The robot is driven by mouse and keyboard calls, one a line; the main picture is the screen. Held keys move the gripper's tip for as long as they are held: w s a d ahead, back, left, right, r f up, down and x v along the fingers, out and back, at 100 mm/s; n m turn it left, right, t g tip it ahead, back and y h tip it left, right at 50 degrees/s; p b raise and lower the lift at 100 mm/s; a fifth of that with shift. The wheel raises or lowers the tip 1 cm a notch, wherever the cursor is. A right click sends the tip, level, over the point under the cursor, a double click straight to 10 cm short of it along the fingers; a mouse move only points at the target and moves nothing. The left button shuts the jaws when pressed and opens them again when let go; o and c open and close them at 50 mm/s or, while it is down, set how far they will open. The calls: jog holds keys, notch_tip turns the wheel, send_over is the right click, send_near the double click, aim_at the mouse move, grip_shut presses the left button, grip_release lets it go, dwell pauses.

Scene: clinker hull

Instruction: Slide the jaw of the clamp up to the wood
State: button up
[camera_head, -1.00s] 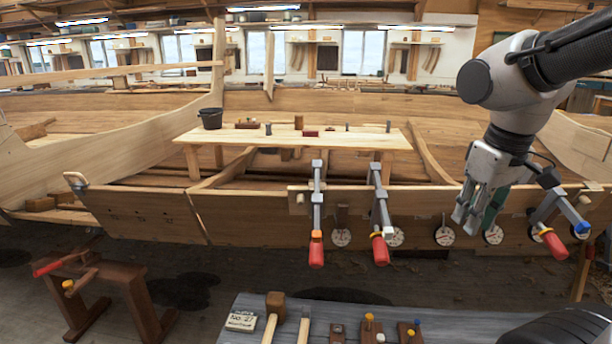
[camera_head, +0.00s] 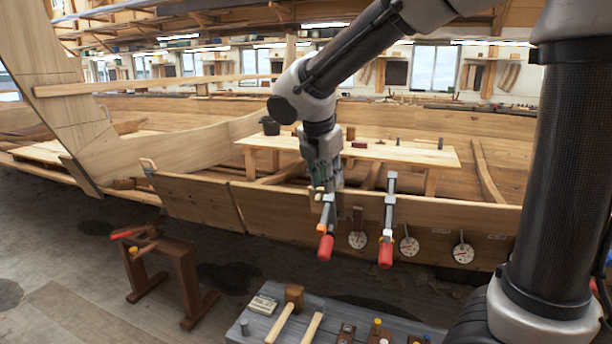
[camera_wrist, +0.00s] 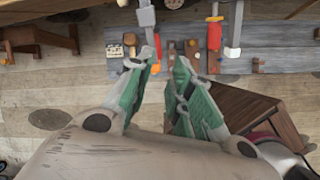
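Two bar clamps with red handles hang on the top plank of the hull in the head view. The left clamp (camera_head: 327,222) has an orange piece by its red handle, and its upper part is hidden behind my gripper. The right clamp (camera_head: 389,215) shows its grey bar and sliding arm. My gripper (camera_head: 324,190) points down at the left clamp's upper end. In the wrist view my green-padded fingers (camera_wrist: 162,72) are apart with nothing clearly between them. A clamp's red handle (camera_wrist: 157,46) lies beyond the left finger. I cannot tell whether the fingers touch the clamp.
The plank (camera_head: 270,205) runs along the hull below a workbench (camera_head: 410,152) with a dark bucket (camera_head: 270,126). A grey bench (camera_head: 255,325) with mallets and small blocks stands in front. A brown trestle (camera_head: 172,268) stands on open floor at the left.

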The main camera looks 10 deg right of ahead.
aim_at(326, 208)
jog(key=w+f+n, duration=0.1)
jog(key=w+f, duration=0.1)
jog(key=f, duration=0.1)
jog(key=w+d+f+n, duration=0.1)
jog(key=w+f+n, duration=0.1)
jog(key=f, duration=0.2)
jog(key=w+d+f+n, duration=0.1)
jog(key=w+f+n, duration=0.1)
jog(key=f, duration=0.2)
jog(key=shift+d+f+t, duration=0.1)
jog(key=shift+f+t, duration=0.05)
jog(key=shift+t, duration=0.15)
dwell(0.4)
jog(key=shift+w+d, duration=0.15)
jog(key=shift+w, duration=0.15)
jog(key=shift+c, duration=0.4)
jog(key=shift+w+r, duration=0.1)
jog(key=shift+r, duration=0.1)
jog(key=shift+s+a+f, duration=0.2)
jog(key=shift+s+a, duration=0.05)
jog(key=shift+s, duration=0.25)
